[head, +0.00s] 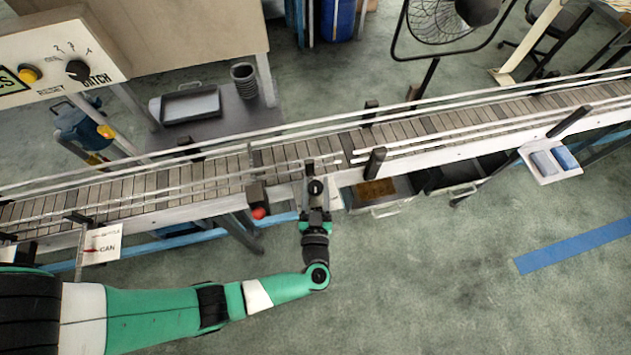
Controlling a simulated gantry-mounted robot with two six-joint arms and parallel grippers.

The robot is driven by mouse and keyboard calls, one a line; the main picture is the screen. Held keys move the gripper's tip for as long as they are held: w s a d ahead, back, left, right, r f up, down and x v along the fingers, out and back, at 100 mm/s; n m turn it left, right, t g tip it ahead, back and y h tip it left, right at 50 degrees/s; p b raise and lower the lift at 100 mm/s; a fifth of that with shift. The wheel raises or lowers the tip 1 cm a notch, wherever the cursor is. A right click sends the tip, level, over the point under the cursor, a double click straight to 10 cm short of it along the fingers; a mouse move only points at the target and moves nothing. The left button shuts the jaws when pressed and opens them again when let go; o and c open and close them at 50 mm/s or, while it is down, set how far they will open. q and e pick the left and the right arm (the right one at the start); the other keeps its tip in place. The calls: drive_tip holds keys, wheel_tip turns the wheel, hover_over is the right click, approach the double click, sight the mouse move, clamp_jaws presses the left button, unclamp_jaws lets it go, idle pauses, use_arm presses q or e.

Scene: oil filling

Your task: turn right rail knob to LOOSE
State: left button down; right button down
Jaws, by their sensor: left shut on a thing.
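My left gripper (316,198) reaches the near side of the conveyor from below, in the middle of the head view. It is shut on what appears to be the right rail knob, a small dark round part (315,186) at the near rail. The gripper hides much of it, so its setting cannot be read. A pale plate (333,196) shows partly behind the gripper. My right gripper is not in view.
The slatted conveyor (212,171) runs across the view between thin guide rails. A dark bracket with a red end (258,212) sits just left of the gripper.

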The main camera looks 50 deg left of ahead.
use_arm(q)
drive_tip(key=shift+w+d+f+n+g+y+b, duration=0.15)
drive_tip(key=shift+n+g+y+b, duration=0.2)
drive_tip(key=shift+n+g+y, duration=0.2)
drive_tip(key=n+g+y+b, duration=0.1)
drive_tip(key=n+g+b, duration=0.2)
drive_tip(key=g+b, duration=0.2)
drive_tip(key=n+g+y+b, duration=0.2)
drive_tip(key=n+g+b, duration=0.2)
drive_tip(key=g+b, duration=0.1)
drive_tip(key=shift+f+b, duration=0.2)
drive_tip(key=shift+b, duration=0.15)
drive_tip(key=shift+r+n+g+b, duration=0.2)
drive_tip(key=shift+n+g+b, duration=0.15)
drive_tip(key=shift+g+b, duration=0.4)
drive_tip(key=shift+c, duration=1.5)
unclamp_jaws()
drive_tip(key=shift+r, duration=0.1)
